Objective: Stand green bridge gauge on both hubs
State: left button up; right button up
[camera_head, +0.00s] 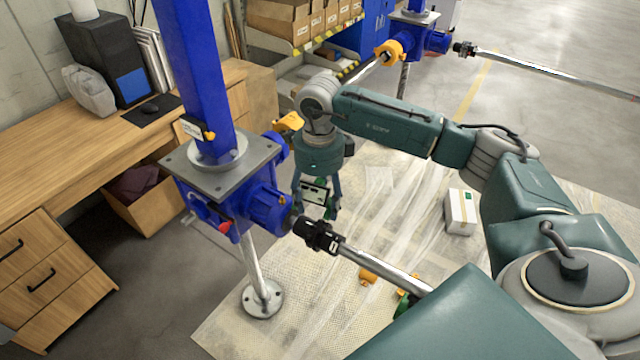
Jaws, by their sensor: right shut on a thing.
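My right gripper (317,205) points down beside the near blue screw jack, at its right. It is shut on a small green and pale piece (316,190), which looks like the green bridge gauge; the fingers hide part of it. Black coupling hubs (318,235) sit close together between the near jack's gearbox (262,205) and the steel shaft (385,268). The held piece appears above and behind the hubs in the picture, apart from them as far as I can tell. My left gripper is not in view.
A far blue jack (412,38) has another shaft (550,73) at its right. A white box (460,212) and orange pieces (368,277) lie on the plastic-covered floor mat (235,330). A wooden desk (90,150) stands left. My right arm hides part of the floor.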

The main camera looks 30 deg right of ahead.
jog(key=shift+w+d+r+m, duration=0.5)
jog(key=shift+d+r+m, duration=0.15)
jog(key=shift+m, duration=0.35)
jog(key=shift+f, duration=0.1)
jog(key=shift+f+b, duration=0.55)
jog(key=b, duration=0.6)
send_over(321, 230)
notch_tip(321, 230, down, 8)
jog(key=shift+f, duration=0.1)
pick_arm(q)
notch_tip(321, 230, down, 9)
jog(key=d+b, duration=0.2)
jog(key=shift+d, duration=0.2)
pick_arm(e)
jog(key=shift+f, duration=1.2)
pick_arm(q)
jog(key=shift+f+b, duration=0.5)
jog(key=shift+b, duration=0.15)
pick_arm(e)
jog(key=shift+f, duration=0.55)
